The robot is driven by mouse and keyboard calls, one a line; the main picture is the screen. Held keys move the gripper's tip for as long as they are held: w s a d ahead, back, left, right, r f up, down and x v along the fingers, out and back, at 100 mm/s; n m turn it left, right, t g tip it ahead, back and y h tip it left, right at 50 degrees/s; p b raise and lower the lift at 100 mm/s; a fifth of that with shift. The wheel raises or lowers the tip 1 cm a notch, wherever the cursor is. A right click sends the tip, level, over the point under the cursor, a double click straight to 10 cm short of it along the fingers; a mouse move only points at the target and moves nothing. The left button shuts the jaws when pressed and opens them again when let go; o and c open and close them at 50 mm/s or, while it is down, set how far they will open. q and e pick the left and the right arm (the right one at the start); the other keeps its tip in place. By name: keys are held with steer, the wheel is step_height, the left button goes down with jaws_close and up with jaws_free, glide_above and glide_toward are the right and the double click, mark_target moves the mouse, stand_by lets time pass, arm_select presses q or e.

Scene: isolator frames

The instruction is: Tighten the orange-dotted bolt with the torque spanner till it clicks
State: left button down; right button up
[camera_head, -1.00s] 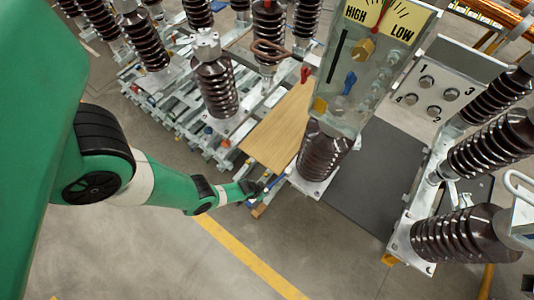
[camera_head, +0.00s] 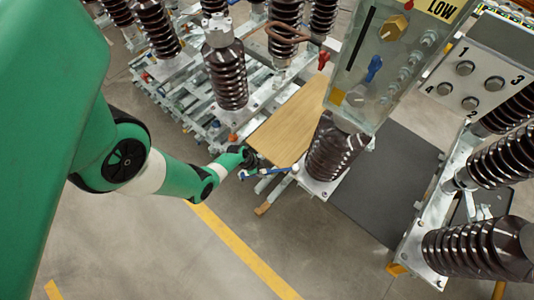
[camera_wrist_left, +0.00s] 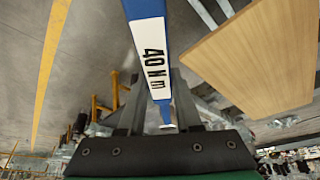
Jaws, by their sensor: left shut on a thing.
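My left gripper (camera_head: 250,160) is shut on the torque spanner (camera_head: 264,172), whose blue body shows by the lower left end of the wooden board. In the left wrist view the spanner (camera_wrist_left: 152,50) carries a white label reading 40 N m and runs between the two dark fingers of the gripper (camera_wrist_left: 158,92). A grey plate (camera_head: 480,82) at the upper right holds bolts numbered 1 to 4. I cannot make out an orange dot on any bolt. The spanner's working end is not clear. My right gripper is not in view.
The wooden board (camera_head: 288,128) lies beside the gripper. More insulators stand at the back and right. A dark mat (camera_head: 385,195) and open floor lie in front.

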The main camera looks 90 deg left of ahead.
arm_select(q)
step_height(320, 180, up, 7)
steer(key=a+m+p, duration=0.1)
steer(key=p, duration=0.5)
steer(key=shift+a, duration=0.35)
